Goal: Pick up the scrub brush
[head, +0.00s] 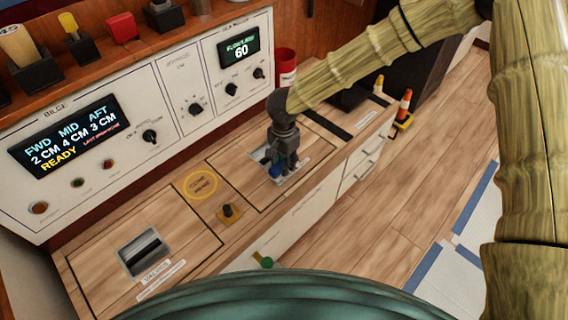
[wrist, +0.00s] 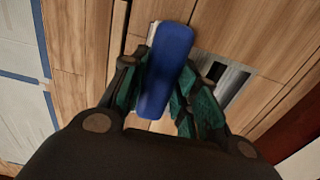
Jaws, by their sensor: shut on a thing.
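The scrub brush shows in the wrist view as a long blue block (wrist: 166,70) between the two fingers. My gripper (wrist: 163,88) is shut on it, with a teal-padded finger on each side. In the head view my gripper (head: 283,165) points down over the wooden counter, above a pale recessed plate (head: 292,181). Only a small blue part of the brush (head: 276,170) shows there, beside the fingers. I cannot tell whether the brush is clear of the plate. Bristles are not clearly visible.
A control panel with a bilge display (head: 75,135) stands behind the counter. A red cup (head: 286,68) is behind my gripper. Open wooden floor (head: 420,190) is at right.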

